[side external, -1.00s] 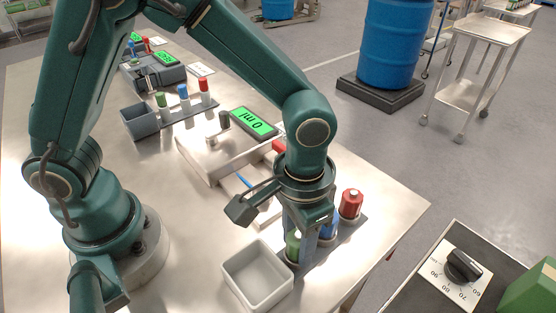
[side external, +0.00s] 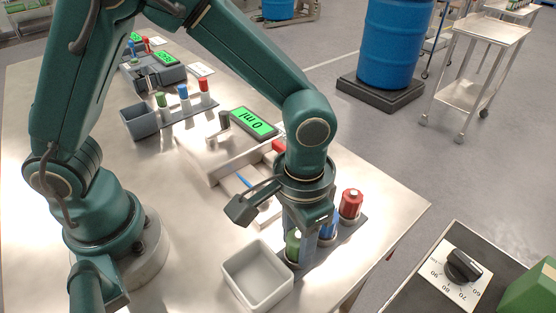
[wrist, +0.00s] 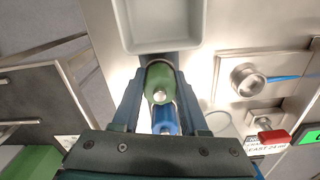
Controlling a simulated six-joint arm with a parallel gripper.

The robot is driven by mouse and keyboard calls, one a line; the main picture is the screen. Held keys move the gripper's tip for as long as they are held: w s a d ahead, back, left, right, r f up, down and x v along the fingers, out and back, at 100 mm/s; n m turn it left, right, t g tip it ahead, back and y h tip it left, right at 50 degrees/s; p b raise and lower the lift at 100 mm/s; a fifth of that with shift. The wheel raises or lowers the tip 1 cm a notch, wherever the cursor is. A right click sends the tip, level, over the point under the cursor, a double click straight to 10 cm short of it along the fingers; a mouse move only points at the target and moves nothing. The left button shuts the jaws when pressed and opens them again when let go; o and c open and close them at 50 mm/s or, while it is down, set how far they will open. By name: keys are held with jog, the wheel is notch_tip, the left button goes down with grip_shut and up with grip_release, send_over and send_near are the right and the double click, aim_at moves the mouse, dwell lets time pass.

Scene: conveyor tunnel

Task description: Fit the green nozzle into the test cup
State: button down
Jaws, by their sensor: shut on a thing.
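The green nozzle (side external: 293,246) stands upright in a grey rack at the front of the table; it also shows in the wrist view (wrist: 160,80). My gripper (side external: 302,245) points down and is shut on the green nozzle, with one finger on each side of it in the wrist view. Its lower end is hidden in the rack. A round metal cup (wrist: 246,80), which looks like the test cup, sits in a metal tray to the right in the wrist view. My gripper hides it in the side view.
The blue nozzle (side external: 328,230) and red nozzle (side external: 351,204) stand in the same rack, the blue one close by my gripper. A white open bin (side external: 238,284) lies just left of the rack. A green display (side external: 253,123) stands behind the tray.

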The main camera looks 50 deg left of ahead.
aim_at(293, 238)
jog(key=shift+r, duration=0.15)
jog(key=shift+r, duration=1.35)
jog(key=shift+s+a, duration=0.2)
jog(key=shift+s, duration=0.05)
jog(key=w+a+r+n, duration=0.3)
jog(key=a+r+n, duration=0.3)
jog(key=a, duration=0.6)
jog(key=shift+w+a+f, duration=0.1)
jog(key=shift+f, duration=1.35)
jog(key=shift+w+a+f, duration=0.1)
jog(key=shift+f, duration=1.35)
jog(key=shift+f, duration=1.25)
